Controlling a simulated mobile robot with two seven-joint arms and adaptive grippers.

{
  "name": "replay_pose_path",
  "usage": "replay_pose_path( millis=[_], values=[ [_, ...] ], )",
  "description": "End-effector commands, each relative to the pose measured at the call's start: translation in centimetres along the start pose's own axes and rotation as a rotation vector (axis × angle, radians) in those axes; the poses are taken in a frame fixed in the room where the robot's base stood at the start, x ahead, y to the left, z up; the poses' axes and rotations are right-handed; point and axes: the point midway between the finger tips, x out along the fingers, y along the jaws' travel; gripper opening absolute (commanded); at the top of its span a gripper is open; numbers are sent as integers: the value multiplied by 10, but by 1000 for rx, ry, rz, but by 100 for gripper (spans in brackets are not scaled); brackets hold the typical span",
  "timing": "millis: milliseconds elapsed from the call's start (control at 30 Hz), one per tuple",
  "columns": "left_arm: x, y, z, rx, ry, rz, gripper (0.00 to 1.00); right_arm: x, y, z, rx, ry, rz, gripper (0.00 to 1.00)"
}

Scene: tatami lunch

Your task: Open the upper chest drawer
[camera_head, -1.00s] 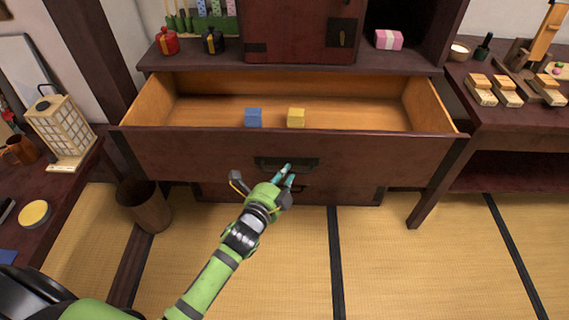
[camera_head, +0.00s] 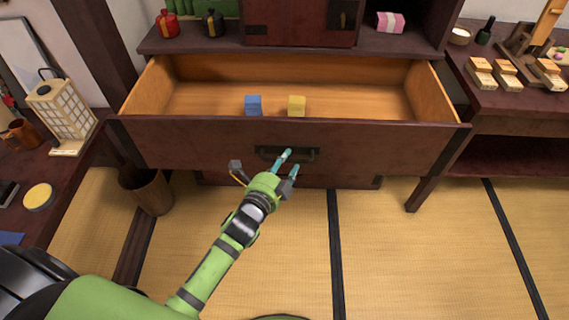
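The upper chest drawer (camera_head: 200,136) is pulled well out, so its wooden inside shows. Its dark handle (camera_head: 310,153) is at the middle of the front. My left gripper (camera_head: 288,164) is at this handle. One teal fingertip overlaps the handle and the other is just below it. Whether the fingers are closed on the handle cannot be told. A blue block (camera_head: 253,105) and a yellow block (camera_head: 296,106) are inside the drawer. My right gripper is not in view.
A lower drawer front (camera_head: 345,182) shows beneath. A bin (camera_head: 147,192) stands on the tatami at left. A low table with a lantern (camera_head: 62,116) is on the left, and a side table (camera_head: 515,122) is on the right. The tatami in front is clear.

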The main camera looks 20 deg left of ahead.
Motion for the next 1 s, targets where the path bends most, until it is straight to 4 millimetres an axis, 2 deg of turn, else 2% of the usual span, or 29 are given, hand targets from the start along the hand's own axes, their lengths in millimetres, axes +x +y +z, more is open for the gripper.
replay_pose_path(
  millis=[133, 233, 500, 700, 833, 1000],
  values=[
    [-4, 0, 0, 1, 0, 0, 42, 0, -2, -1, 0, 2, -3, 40],
    [-15, 1, 0, 2, 0, 1, 42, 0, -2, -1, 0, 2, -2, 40],
    [-71, 1, 0, 0, 0, 3, 42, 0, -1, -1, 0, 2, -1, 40],
    [-104, 1, 0, -1, 0, 3, 42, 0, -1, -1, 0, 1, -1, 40],
    [-116, 0, 0, 0, -1, 1, 42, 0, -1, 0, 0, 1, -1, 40],
    [-120, 0, 0, 1, -1, -1, 42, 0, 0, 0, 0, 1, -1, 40]
  ],
)
